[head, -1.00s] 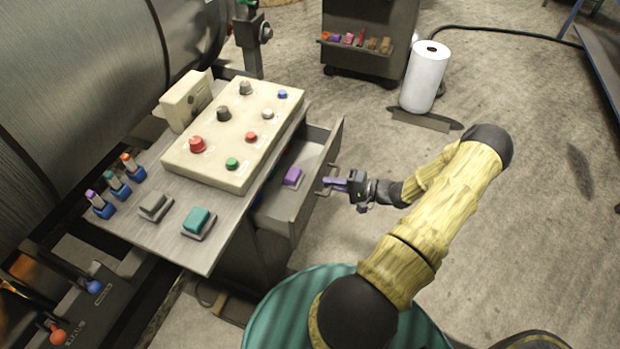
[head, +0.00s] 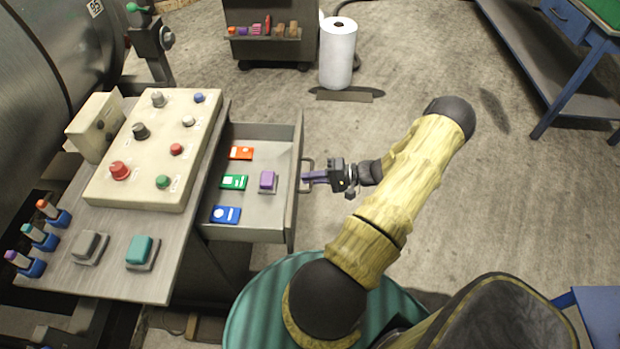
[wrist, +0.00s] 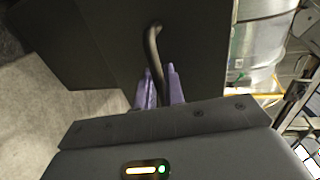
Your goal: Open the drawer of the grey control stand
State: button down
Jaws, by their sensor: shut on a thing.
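The grey control stand (head: 185,262) is at the left in the head view, with a beige button panel (head: 150,158) on its top. Its drawer (head: 245,235) stands well out to the right, and its inside is in plain view. In it lie orange, green and blue cards and a purple block (head: 268,180) on a grey base. My gripper (head: 308,178) is at the drawer front, its purple fingers shut on the bar handle (head: 304,168). In the wrist view the fingers (wrist: 160,88) close around the dark handle (wrist: 152,42) against the drawer's front panel.
A teal button (head: 140,252), a grey button and several small coloured-top switches are on the stand's top. A white roll (head: 338,55) stands at the back beside a dark cart (head: 270,48). A blue-framed bench (head: 560,70) is at the far right. The floor right of the drawer is clear.

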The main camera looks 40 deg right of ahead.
jog(key=c, duration=1.6)
grip_release()
jog(key=shift+w+d+r, duration=0.1)
jog(key=shift+w+r, duration=0.05)
jog(key=shift+r, duration=0.2)
jog(key=shift+c, duration=0.2)
jog(key=shift+f, duration=0.1)
jog(key=b+v, duration=0.2)
jog(key=v, duration=1.5)
jog(key=shift+s, duration=0.3)
